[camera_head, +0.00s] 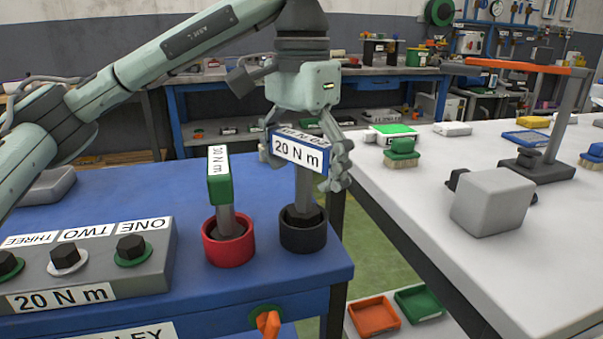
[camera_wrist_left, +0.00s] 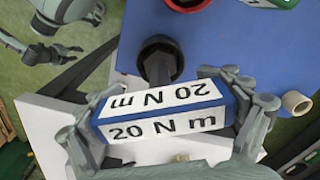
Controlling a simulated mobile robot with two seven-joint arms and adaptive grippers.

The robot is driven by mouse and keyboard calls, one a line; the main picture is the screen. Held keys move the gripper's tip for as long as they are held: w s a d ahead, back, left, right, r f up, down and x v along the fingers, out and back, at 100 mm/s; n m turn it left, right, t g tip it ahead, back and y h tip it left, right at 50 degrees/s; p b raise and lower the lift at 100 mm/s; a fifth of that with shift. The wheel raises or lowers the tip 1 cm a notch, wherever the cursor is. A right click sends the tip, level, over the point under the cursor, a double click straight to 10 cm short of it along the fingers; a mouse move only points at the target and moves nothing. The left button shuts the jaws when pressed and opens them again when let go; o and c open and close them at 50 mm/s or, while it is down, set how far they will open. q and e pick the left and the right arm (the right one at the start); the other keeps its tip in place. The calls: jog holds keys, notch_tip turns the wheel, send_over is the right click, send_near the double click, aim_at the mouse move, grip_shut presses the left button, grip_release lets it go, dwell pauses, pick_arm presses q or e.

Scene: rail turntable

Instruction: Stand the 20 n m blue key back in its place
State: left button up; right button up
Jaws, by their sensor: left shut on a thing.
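The blue key (camera_head: 300,151) has a blue head with white "20 N m" labels and a grey shaft. Its shaft stands in the black cup (camera_head: 304,238) near the right end of the blue trolley top. My left gripper (camera_head: 306,165) is around the key's head from above, shut on it. In the left wrist view the key (camera_wrist_left: 165,112) lies between the fingers of my left gripper (camera_wrist_left: 170,110), and its shaft meets the black cup (camera_wrist_left: 161,58). The shaft's lower end is hidden inside the cup. An arm with a gripper (camera_wrist_left: 62,54) also shows at the upper left there, its fingers apart.
A green key (camera_head: 219,176) stands in the red cup (camera_head: 229,247) just left. A grey block (camera_head: 88,268) with several numbered bolts is further left. A white table (camera_head: 420,190) on the right holds a grey box (camera_head: 492,201) and a green brush (camera_head: 402,154).

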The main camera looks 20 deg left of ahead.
aim_at(301, 138)
pick_arm(q)
jog(key=shift+f+b, duration=0.6)
jog(key=shift+f, duration=0.3)
jog(key=o, duration=1.3)
jog(key=shift+r, duration=0.1)
notch_tip(301, 138, up, 12)
